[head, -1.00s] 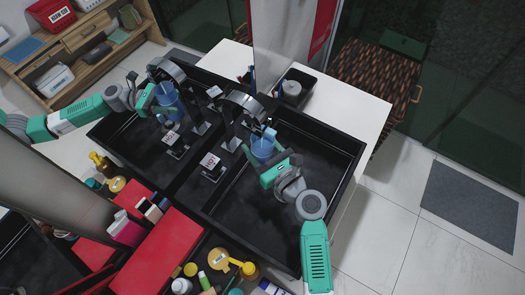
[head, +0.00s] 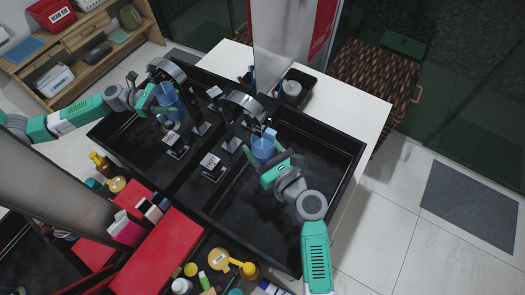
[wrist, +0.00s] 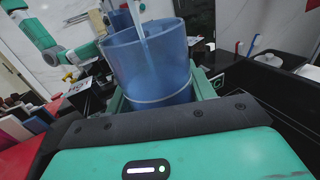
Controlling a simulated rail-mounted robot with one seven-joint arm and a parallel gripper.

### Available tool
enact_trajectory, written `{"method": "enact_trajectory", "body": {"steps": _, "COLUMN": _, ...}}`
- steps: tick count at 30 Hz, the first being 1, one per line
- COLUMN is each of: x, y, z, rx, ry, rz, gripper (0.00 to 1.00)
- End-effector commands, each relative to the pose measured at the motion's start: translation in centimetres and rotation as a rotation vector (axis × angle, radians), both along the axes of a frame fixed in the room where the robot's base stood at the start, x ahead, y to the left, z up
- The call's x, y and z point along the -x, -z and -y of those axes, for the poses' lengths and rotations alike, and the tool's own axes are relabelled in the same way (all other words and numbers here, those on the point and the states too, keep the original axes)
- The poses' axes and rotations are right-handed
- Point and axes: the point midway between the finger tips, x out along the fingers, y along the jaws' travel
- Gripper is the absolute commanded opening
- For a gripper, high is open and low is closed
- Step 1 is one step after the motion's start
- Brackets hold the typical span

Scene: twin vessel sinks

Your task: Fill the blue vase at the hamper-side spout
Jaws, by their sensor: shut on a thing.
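The blue vase (head: 263,148) is a translucent blue cup shape. My gripper (head: 277,165) is shut around it and holds it roughly upright over the right-hand black basin (head: 325,152). The black arched spout on the hamper side (head: 244,101) stands just above and beside the vase. In the wrist view the vase (wrist: 150,65) fills the middle, between the jaws of my gripper (wrist: 160,103). A pale stream of water (wrist: 140,30) runs down into its mouth. The water level inside is hard to make out.
A similar teal arm (head: 85,110) with a blue vessel (head: 167,98) shows at the left spout; I cannot tell whether it is a reflection. The brown hamper (head: 370,85) stands at the right. Bottles and a red box (head: 165,255) crowd the near edge. The basin floor is clear.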

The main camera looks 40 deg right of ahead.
Motion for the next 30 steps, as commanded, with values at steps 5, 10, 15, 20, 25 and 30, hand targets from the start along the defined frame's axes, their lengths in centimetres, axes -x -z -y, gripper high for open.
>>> {"method": "enact_trajectory", "body": {"steps": 5, "x": 2.2, "y": -0.1, "z": 0.5, "rx": 0.000, "ry": 0.003, "rz": -0.001, "gripper": 0.27}}
{"method": "enact_trajectory", "body": {"steps": 10, "x": 5.1, "y": -0.2, "z": 1.1, "rx": 0.000, "ry": 0.003, "rz": -0.001, "gripper": 0.27}}
{"method": "enact_trajectory", "body": {"steps": 15, "x": 7.4, "y": -0.1, "z": 1.6, "rx": 0.001, "ry": 0.001, "rz": 0.000, "gripper": 0.27}}
{"method": "enact_trajectory", "body": {"steps": 20, "x": 7.7, "y": -0.1, "z": 1.6, "rx": 0.001, "ry": 0.001, "rz": 0.002, "gripper": 0.27}}
{"method": "enact_trajectory", "body": {"steps": 25, "x": 7.7, "y": -0.1, "z": 1.6, "rx": 0.001, "ry": 0.001, "rz": 0.001, "gripper": 0.27}}
{"method": "enact_trajectory", "body": {"steps": 30, "x": 8.5, "y": -0.8, "z": 1.8, "rx": 0.000, "ry": 0.002, "rz": 0.000, "gripper": 0.27}}
